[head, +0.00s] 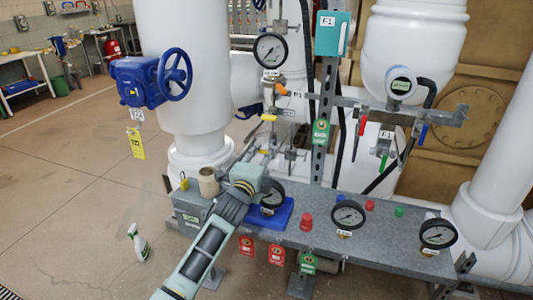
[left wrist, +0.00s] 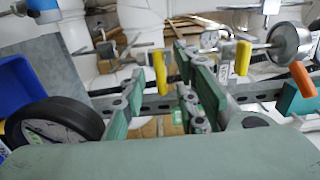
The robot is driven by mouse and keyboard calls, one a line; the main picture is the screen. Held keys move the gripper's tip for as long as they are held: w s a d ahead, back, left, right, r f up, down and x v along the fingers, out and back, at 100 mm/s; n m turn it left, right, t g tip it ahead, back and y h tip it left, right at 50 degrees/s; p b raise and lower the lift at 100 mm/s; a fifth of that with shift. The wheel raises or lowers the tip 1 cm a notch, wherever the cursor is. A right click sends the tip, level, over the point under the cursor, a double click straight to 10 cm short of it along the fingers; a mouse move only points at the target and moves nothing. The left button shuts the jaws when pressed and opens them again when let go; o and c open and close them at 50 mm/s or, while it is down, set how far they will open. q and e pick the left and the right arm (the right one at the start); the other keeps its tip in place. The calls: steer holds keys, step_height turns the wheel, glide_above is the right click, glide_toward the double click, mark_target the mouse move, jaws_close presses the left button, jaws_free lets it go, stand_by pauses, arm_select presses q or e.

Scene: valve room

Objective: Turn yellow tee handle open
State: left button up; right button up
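A yellow handle (head: 268,118) sits on the thin pipework below the upright gauge in the head view. In the left wrist view two yellow handles show: a nearer-to-centre one (left wrist: 160,76) appears in the gap between my fingers, and another (left wrist: 243,57) is to the right beside a small tag. I cannot tell for sure which is the tee handle. My left gripper (left wrist: 163,95) is open, with green-padded fingers apart and nothing held. In the head view its arm reaches up over the bench to the pipework, and its fingertips are hard to make out. My right gripper is out of view.
A grey metal bench (head: 385,232) carries gauges, a blue tray (head: 283,214) and coloured buttons. A black gauge (left wrist: 55,125) is close to my left gripper. An orange handle (left wrist: 302,79) is at the right. A teal box (head: 332,34) and white pipes stand behind.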

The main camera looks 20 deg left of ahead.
arm_select(q)
steer(key=shift+w, duration=1.4)
steer(key=shift+d, duration=0.1)
jaws_close()
